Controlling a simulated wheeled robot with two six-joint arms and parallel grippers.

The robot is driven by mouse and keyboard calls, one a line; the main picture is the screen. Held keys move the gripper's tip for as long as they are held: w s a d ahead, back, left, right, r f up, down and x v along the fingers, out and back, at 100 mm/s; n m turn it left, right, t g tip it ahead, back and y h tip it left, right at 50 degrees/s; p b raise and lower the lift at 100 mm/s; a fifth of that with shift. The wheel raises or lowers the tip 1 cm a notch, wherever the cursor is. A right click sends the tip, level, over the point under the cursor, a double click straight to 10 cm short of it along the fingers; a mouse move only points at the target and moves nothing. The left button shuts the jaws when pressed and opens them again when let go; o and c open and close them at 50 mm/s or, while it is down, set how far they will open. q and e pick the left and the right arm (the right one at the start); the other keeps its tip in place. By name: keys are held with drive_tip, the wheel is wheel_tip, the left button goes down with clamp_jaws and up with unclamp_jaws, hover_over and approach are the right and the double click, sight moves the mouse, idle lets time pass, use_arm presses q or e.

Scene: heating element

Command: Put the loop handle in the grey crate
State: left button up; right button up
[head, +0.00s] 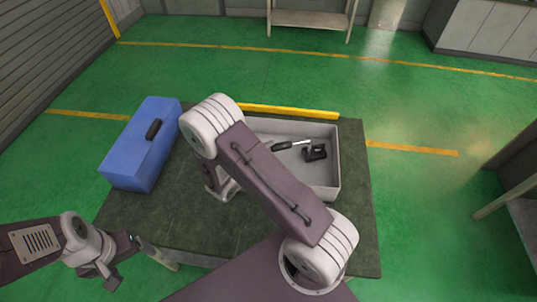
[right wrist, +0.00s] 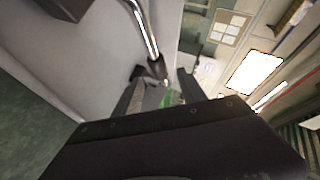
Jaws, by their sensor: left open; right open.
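The grey crate (head: 327,178) stands on the right of the dark table, partly hidden behind my right arm. Inside it lie a dark tool with a shiny tip (head: 291,145) and a black blocky part (head: 315,153). In the right wrist view, a shiny bent metal rod with a black end (right wrist: 148,32), perhaps the loop handle, shows beyond my right gripper (right wrist: 160,90). The fingers are open; the black end appears near or between them, contact unclear. In the head view my arm hides the right fingertips. My left gripper (head: 122,262) is open and empty at the table's front left.
A blue box (head: 138,150) with a black handle (head: 153,129) stands at the table's left. A yellow bar (head: 290,111) runs behind the crate. The dark green table (head: 355,230) is bare at front right.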

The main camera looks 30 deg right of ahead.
drive_tip(key=s+m+g+y, duration=0.1)
drive_tip(key=s+m+g, duration=0.1)
drive_tip(key=m, duration=0.3)
drive_tip(key=s+r+m+g, duration=0.1)
drive_tip(key=s+m+g, duration=0.1)
drive_tip(key=s+m, duration=0.3)
drive_tip(key=s+r+m+g+y, duration=0.1)
drive_tip(key=s+m+g, duration=0.1)
drive_tip(key=m, duration=0.3)
drive_tip(key=shift+s+m+y, duration=0.3)
drive_tip(key=shift+s+m, duration=0.1)
drive_tip(key=shift+s, duration=0.5)
drive_tip(key=s+a+m+g+y, duration=0.1)
drive_tip(key=s+a+m+y, duration=0.45)
drive_tip(key=m, duration=0.95)
drive_tip(key=w+a+r+m+t+y, duration=0.3)
drive_tip(key=a+m, duration=0.4)
drive_tip(key=m, duration=0.8)
drive_tip(key=shift+r+y, duration=0.15)
drive_tip(key=shift+y, duration=0.6)
